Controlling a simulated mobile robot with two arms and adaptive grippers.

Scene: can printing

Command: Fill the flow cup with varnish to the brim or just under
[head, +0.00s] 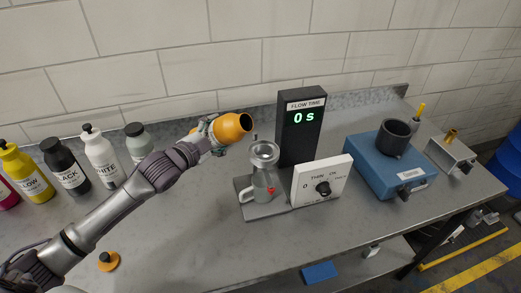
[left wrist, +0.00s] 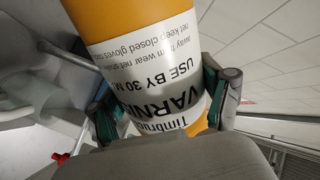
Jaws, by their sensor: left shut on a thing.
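My left gripper (head: 206,131) is shut on the orange varnish bottle (head: 232,127), which lies nearly on its side with its dark open mouth to the right. In the left wrist view the varnish bottle (left wrist: 160,70) fills the middle, its label reading VARNISH in part, between the fingers (left wrist: 165,100). The flow cup (head: 263,152) is a metal cup on a stand, with the bottle's mouth above and left of it. Its fill level is too small to tell. My right gripper is not in view.
Several ink bottles (head: 101,156) stand at left. An orange cap (head: 108,261) lies front left. A blue machine (head: 385,165) with a dark pot stands right.

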